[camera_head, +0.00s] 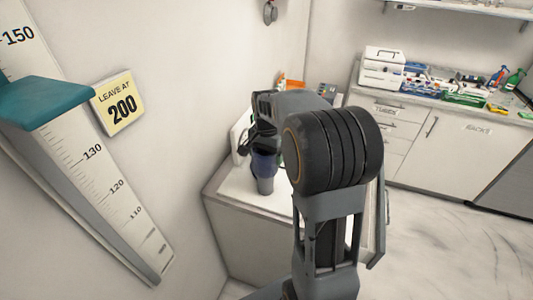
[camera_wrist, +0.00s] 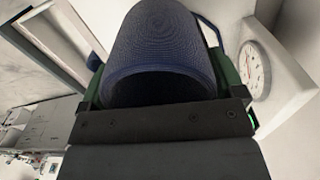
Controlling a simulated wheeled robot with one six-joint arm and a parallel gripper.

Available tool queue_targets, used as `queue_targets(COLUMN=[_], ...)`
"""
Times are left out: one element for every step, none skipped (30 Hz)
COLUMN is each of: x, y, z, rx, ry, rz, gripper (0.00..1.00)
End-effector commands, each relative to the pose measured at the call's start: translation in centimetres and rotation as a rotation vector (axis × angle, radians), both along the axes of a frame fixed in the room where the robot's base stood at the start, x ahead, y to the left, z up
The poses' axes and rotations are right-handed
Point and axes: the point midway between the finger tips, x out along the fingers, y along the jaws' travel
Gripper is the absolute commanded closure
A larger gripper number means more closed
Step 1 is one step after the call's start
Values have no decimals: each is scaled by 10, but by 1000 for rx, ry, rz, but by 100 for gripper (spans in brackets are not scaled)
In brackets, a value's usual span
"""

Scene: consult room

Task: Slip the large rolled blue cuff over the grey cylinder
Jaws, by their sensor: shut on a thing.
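The large rolled blue cuff (camera_head: 264,162) is in my gripper (camera_head: 264,149), which is shut on it. In the wrist view the cuff (camera_wrist: 160,45) fills the top middle, with its woven surface and a dark opening facing the camera. The grey cylinder (camera_head: 265,185) stands upright on the white counter in the head view, directly below the cuff. The cuff's lower edge meets the cylinder's upper part in the picture. I cannot tell whether it is around the cylinder or just above it. The cylinder's top is hidden.
The white cabinet top (camera_head: 232,190) holds the cylinder, and my arm hides part of it. A white box with a round dial (camera_wrist: 256,70) is close to the right in the wrist view. A wall is at the left, with a height scale (camera_head: 85,160).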

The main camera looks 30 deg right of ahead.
Motion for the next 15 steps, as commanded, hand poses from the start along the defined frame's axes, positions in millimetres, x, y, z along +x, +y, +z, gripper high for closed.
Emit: queue_targets(x=[0,0,0,0,0,0,0,0,0,0,0,0,0,0,0], y=[0,0,0,0,0,0,0,0,0,0,0,0,0,0,0], z=[-2,-3,-4,-5,-6,-7,-7,-8,-9,-10,-11,-12,-12,-13,-14], rx=[0,0,0,0,0,0,0,0,0,0,0,0,0,0,0], ry=[0,0,0,0,0,0,0,0,0,0,0,0,0,0,0], rz=[0,0,0,0,0,0,0,0,0,0,0,0,0,0,0], gripper=[41,41,41,41,41,41,41,41,41,41,41,41,41,41,41])
